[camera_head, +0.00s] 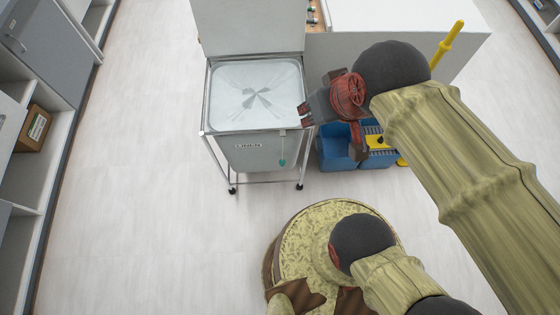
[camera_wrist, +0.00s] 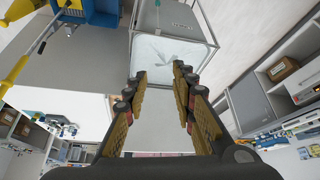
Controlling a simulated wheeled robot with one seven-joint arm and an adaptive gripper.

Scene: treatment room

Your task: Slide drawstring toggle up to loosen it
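A small green toggle (camera_head: 282,162) hangs on a thin cord from the front of the grey linen hamper (camera_head: 260,155), right of its LINEN label. In the wrist view the hamper (camera_wrist: 180,18) is upside down at the top, and part of a greenish piece, likely the toggle (camera_wrist: 157,4), shows at the top edge. My gripper (camera_head: 304,113) is at the hamper's right front corner in the head view, above and to the right of the toggle. In the wrist view its two fingers (camera_wrist: 159,72) are spread apart with nothing between them.
The hamper stands on a wheeled metal frame (camera_head: 205,110) with its lid (camera_head: 248,28) raised behind. A cart with blue buckets (camera_head: 333,147), a yellow wringer (camera_head: 377,140) and a yellow handle (camera_head: 446,45) stands close on the right. The floor in front and left is clear.

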